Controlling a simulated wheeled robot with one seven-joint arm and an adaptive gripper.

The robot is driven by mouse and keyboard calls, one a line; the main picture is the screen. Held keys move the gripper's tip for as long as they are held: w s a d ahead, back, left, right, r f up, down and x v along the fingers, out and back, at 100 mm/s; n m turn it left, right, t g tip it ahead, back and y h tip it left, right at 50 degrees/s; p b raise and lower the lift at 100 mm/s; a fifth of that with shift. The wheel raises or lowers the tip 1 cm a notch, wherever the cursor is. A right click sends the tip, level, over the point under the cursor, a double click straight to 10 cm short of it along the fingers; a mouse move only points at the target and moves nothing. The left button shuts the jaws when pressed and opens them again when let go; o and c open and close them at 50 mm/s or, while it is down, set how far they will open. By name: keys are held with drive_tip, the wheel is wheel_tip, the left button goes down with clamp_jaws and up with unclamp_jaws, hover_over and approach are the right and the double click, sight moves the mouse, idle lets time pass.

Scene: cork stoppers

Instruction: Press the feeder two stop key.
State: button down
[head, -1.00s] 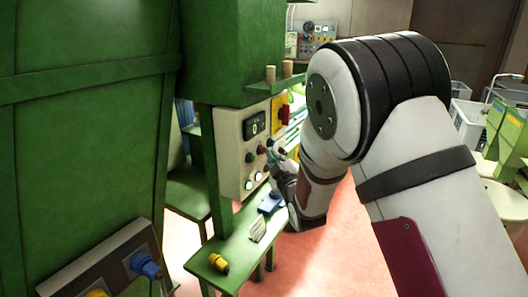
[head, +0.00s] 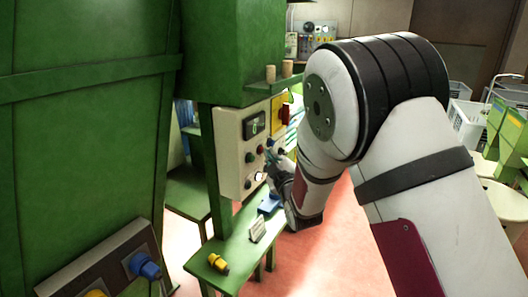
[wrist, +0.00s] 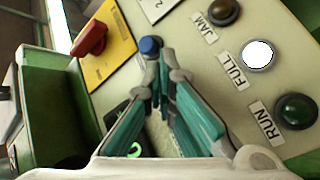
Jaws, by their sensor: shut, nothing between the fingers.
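A pale control panel (head: 229,150) on the green machine faces my arm. It fills much of the wrist view (wrist: 215,75), where a label reads 2. A round blue key (wrist: 150,46) sits just beyond my fingertips; no wording for it is readable. My gripper (wrist: 163,78) is shut and empty, its tips close to the blue key. I cannot tell whether they touch it. In the head view my gripper (head: 273,156) is at the panel's right side, partly hidden by my wrist.
Lamps marked JAM (wrist: 223,11), FULL (wrist: 257,55) and RUN (wrist: 296,111) line the panel; only FULL glows white. A red rotary switch (wrist: 90,38) sits on a yellow plate. A green shelf (head: 238,247) below holds a yellow item (head: 218,263).

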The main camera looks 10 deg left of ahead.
drive_tip(key=shift+s+d, duration=0.35)
drive_tip(key=shift+d, duration=0.4)
drive_tip(key=shift+s+d+p, duration=0.3)
drive_tip(key=shift+d, duration=0.5)
drive_tip(key=shift+s+d+p, duration=0.25)
drive_tip(key=shift+d+p, duration=0.05)
drive_tip(key=shift+d, duration=0.45)
drive_tip(key=shift+s+d+p, duration=0.3)
drive_tip(key=shift+d, duration=0.5)
